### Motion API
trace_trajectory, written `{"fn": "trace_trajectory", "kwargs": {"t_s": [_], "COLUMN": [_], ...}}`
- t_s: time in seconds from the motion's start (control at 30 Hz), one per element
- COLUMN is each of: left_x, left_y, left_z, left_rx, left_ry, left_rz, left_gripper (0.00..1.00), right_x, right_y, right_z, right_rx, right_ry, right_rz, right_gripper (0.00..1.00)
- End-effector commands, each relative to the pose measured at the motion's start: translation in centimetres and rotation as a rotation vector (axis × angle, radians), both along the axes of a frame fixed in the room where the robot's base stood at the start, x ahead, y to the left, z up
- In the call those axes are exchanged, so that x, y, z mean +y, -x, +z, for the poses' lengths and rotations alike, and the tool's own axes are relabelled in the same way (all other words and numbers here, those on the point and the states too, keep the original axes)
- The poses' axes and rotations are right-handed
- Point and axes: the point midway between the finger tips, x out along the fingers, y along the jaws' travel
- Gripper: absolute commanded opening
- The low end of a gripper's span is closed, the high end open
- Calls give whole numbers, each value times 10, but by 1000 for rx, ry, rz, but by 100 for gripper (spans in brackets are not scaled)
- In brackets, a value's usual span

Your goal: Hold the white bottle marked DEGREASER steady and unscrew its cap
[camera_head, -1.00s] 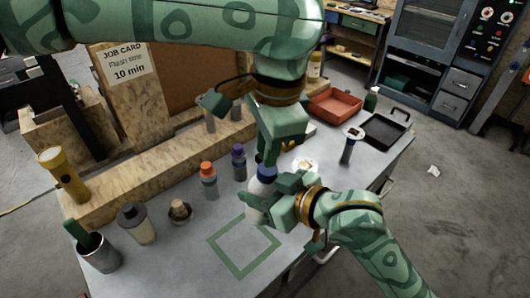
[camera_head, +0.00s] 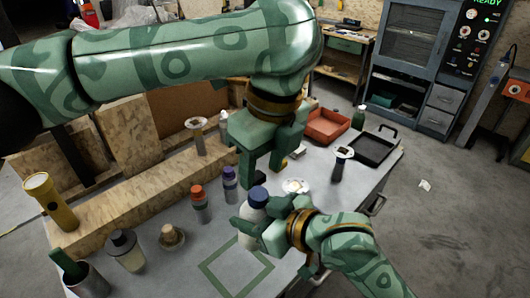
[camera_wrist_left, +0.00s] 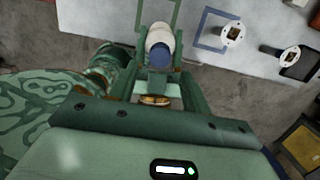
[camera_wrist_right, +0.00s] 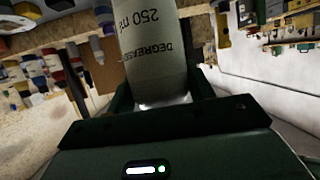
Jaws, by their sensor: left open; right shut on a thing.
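The white bottle (camera_head: 252,213) with a blue cap (camera_head: 258,194) stands upright near the middle of the table. My right gripper (camera_head: 256,226) is shut on its body from the right. The right wrist view shows the bottle's printing (camera_wrist_right: 150,48), DEGREASER and 250 ml, between the fingers. My left gripper (camera_head: 262,168) points down just above the cap, open and empty. In the left wrist view the blue cap (camera_wrist_left: 160,55) lies in line with the gap between the left fingers; it sits on the bottle. My right gripper hides part of the bottle's lower body.
A red-capped bottle (camera_head: 200,205) and a purple-capped bottle (camera_head: 230,183) stand left of the white bottle. A green square outline (camera_head: 236,268) lies in front, bare inside. A red tray (camera_head: 327,126) and a black tray (camera_head: 376,148) are at the back right. A yellow flashlight (camera_head: 50,203) stands far left.

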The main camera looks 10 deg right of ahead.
Motion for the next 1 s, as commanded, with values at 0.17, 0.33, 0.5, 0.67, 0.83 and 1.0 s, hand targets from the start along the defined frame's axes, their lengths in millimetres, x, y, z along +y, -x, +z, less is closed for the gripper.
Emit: {"fn": "trace_trajectory", "kwargs": {"t_s": [0.17, 0.33, 0.5, 0.67, 0.83, 1.0], "left_x": [3, 5, 6, 6, 6, 6], "left_y": [-2, -4, -5, -5, -5, -5], "left_z": [-32, -51, -56, -56, -56, -56], "left_rx": [5, 4, 1, 0, 0, 0], "left_ry": [1, 2, 2, 2, 2, 2], "left_rz": [2, 3, 4, 5, 5, 5], "left_gripper": [48, 48, 48, 48, 6, 2], "right_x": [0, 0, 0, 0, 0, 0], "right_y": [0, 0, 0, 0, 0, 0], "right_z": [0, 0, 0, 0, 0, 0], "right_rx": [-1, -1, -1, -1, -1, -1], "right_ry": [-1, -1, -1, -1, -1, -1], "right_rz": [0, 0, 0, 0, 0, 0], "right_gripper": [0, 0, 0, 0, 0, 0]}}
